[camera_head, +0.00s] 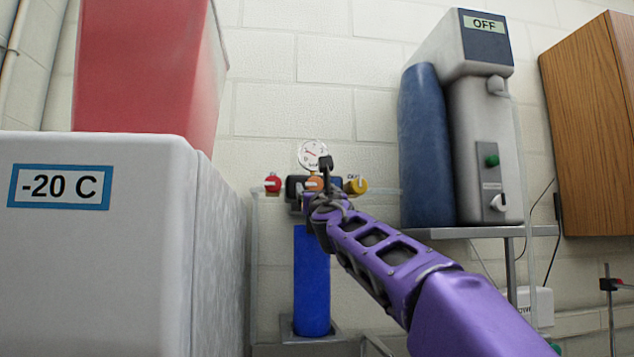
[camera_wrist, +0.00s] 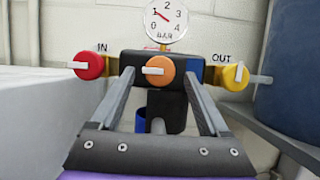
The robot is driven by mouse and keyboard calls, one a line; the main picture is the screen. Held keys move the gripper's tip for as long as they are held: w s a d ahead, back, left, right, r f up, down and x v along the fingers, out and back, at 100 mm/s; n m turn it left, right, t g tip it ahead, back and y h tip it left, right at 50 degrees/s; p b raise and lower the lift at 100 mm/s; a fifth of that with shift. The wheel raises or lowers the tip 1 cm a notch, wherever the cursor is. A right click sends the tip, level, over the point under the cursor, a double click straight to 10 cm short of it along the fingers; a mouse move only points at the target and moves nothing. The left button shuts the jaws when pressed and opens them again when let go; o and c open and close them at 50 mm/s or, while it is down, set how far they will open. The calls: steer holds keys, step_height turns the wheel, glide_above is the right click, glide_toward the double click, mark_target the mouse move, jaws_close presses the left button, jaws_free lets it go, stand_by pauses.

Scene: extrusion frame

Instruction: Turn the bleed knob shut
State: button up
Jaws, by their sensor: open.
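A dark valve block on the wall carries three round knobs, each with a white pointer bar. The orange knob (camera_wrist: 160,72) is in the middle, its bar roughly level; I see no word beside it. The red knob (camera_wrist: 89,66) is at the left, marked IN, with a level bar. The yellow knob (camera_wrist: 233,77) is at the right, marked OUT, with a roughly upright bar. My gripper (camera_wrist: 158,80) is open. In the wrist view its two fingers lie left and right of the orange knob; contact cannot be told. My arm partly hides the block in the head view.
A pressure gauge (camera_wrist: 166,22) marked BAR sits above the block. A blue cylinder (camera_head: 311,285) stands below it. A white -20 C freezer (camera_head: 95,260) is at left. A blue tank (camera_head: 427,150) and a machine reading OFF (camera_head: 485,130) stand on a shelf at right.

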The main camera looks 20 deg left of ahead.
steer(key=shift+w+a+r, duration=0.15)
steer(key=shift+w+a, duration=0.05)
steer(key=shift+w, duration=0.15)
steer(key=shift+s, duration=0.1)
jaws_close()
